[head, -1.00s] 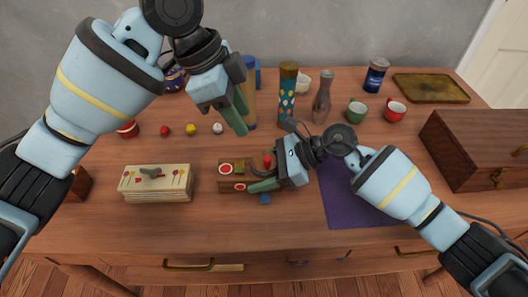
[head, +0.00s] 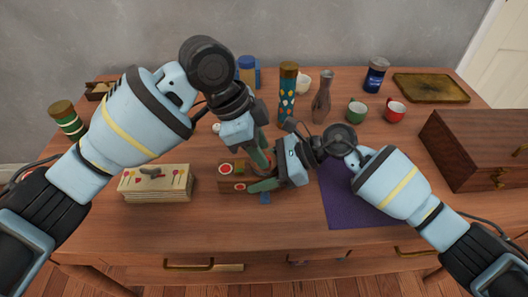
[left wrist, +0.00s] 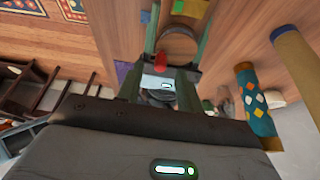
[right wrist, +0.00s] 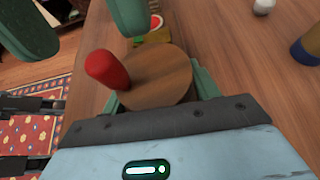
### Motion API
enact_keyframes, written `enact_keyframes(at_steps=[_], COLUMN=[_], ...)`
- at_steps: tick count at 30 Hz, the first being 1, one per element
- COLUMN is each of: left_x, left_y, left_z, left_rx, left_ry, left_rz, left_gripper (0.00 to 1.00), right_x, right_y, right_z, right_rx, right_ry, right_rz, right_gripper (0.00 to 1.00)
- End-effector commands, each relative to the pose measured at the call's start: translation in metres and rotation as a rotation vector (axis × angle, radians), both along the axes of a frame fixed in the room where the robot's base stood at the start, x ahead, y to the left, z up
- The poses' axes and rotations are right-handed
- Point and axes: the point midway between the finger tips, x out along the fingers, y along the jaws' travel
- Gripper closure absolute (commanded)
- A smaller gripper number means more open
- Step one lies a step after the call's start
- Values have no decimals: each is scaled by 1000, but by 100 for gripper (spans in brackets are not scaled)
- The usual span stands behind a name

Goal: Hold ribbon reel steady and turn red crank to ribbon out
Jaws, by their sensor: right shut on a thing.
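The ribbon reel shows as a round wooden disc (right wrist: 155,78) with a red crank knob (right wrist: 103,69) standing up near its edge. My right gripper (right wrist: 160,92) has a finger on each side of the reel and is shut on it. My left gripper (left wrist: 178,35) is open and points down over the reel from above. In the left wrist view the red knob (left wrist: 160,70) shows between its fingers, apparently without contact. A small blue piece (head: 265,197) lies in front of the reel. In the head view the grippers mostly hide the reel.
A cream box (head: 157,184) is farther left. A teal patterned cylinder (head: 288,95) and a grey vase (head: 322,97) stand behind. A purple mat (head: 345,205) lies right.

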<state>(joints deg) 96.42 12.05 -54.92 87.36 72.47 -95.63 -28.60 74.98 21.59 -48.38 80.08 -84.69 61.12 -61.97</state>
Motion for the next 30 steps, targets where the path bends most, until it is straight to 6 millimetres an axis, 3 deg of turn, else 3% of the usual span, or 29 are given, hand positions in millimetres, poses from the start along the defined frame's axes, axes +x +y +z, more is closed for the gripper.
enact_keyframes(at_steps=[6, 16, 25, 30], left_x=[0, 0, 0, 0], left_y=[-8, -9, -9, -9], left_z=[-18, -22, -21, -21], left_rx=[0, 0, 0, 0], left_ry=[1, 0, -1, 0], left_rz=[0, 0, 0, 2], left_gripper=[63, 63, 100, 100], right_x=[0, 0, 0, 0], right_y=[0, 0, 0, 0], right_z=[1, 1, 1, 0], right_rx=[1, 1, 1, 1], right_ry=[0, 0, 0, 0], right_rz=[-1, -1, -1, -1], right_gripper=[53, 53, 53, 53])
